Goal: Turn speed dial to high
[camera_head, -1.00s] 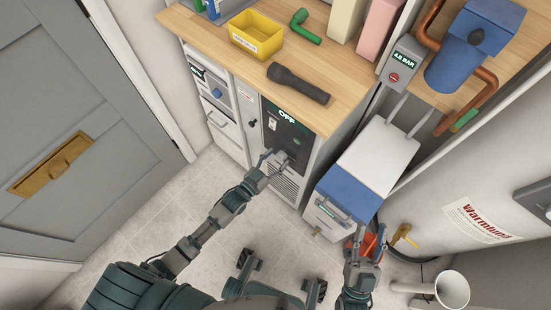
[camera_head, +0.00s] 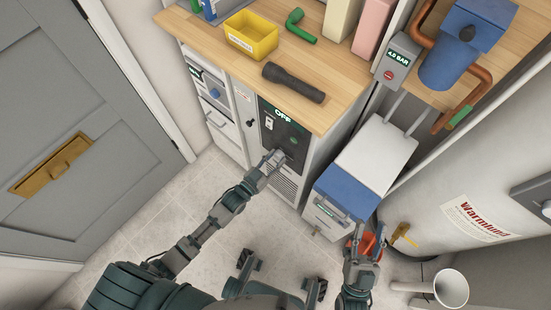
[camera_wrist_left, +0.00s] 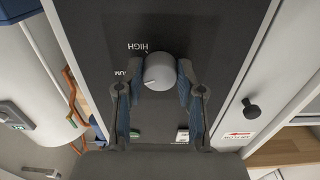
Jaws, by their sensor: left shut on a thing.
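The speed dial (camera_wrist_left: 159,71) is a round light-grey knob on a dark panel (camera_wrist_left: 215,40). The word HIGH (camera_wrist_left: 138,46) shows upside down above its left side, with part of another label below that. My left gripper (camera_head: 273,160) is at the panel under the OFF display (camera_head: 283,114). In the left wrist view its two fingers (camera_wrist_left: 158,90) stand on either side of the dial, shut on it. The dial is hidden behind the gripper in the head view. My right gripper (camera_head: 366,236) has its fingers apart, low in front of a red-orange thing (camera_head: 367,243).
A wooden counter (camera_head: 225,60) above the panel holds a yellow bin (camera_head: 251,36), a black flashlight (camera_head: 293,82) and a green pipe piece (camera_head: 302,27). A white and blue unit (camera_head: 345,191) stands right of the cabinet. A white tank is further right. Floor tiles at left are clear.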

